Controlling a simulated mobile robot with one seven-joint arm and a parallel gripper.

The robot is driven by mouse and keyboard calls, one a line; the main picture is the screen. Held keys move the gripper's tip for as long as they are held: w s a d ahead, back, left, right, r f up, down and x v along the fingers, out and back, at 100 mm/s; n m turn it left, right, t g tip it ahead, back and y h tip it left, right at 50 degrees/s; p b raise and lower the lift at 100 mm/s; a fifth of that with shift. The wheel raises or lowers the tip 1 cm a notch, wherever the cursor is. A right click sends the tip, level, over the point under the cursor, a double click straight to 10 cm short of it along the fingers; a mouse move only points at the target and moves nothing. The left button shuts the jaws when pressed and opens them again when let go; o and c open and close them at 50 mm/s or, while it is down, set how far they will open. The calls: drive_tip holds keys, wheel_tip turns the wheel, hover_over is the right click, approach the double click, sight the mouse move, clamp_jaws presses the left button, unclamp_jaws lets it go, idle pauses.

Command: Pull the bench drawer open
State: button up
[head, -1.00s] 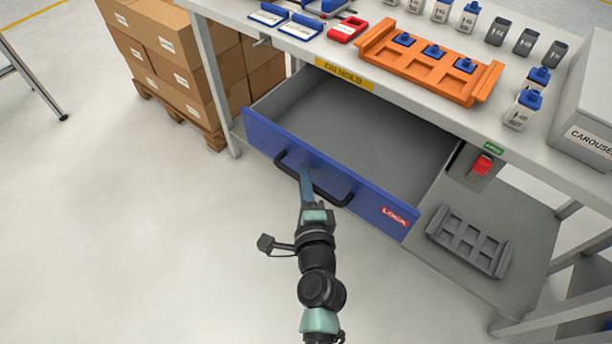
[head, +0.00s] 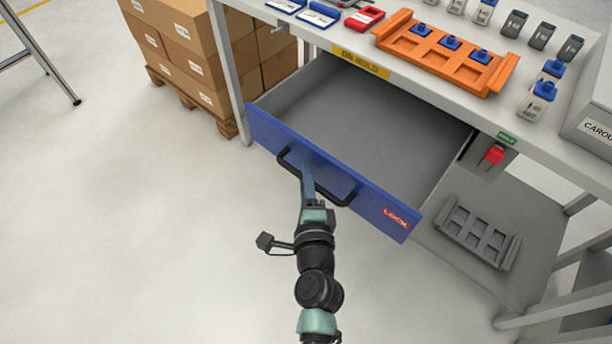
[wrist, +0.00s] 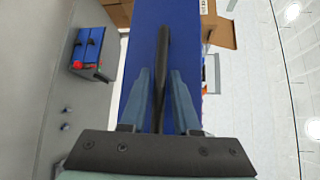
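The bench drawer (head: 405,222) has a blue front with a red LOCK label. It stands well out from under the bench top, and its grey inside looks empty. Its black bar handle (head: 338,198) runs along the front. My gripper (head: 307,175) is at the middle of this handle. The exact contact at the fingertips is partly hidden.
The bench top holds an orange tray (head: 490,84) and several small blocks. A grey tray (head: 478,236) lies on the lower shelf, right of the drawer. Stacked boxes (head: 185,55) stand on a pallet behind left.

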drive_tip(key=b+v, duration=0.2)
drive_tip(key=v, duration=1.1)
idle(0.4)
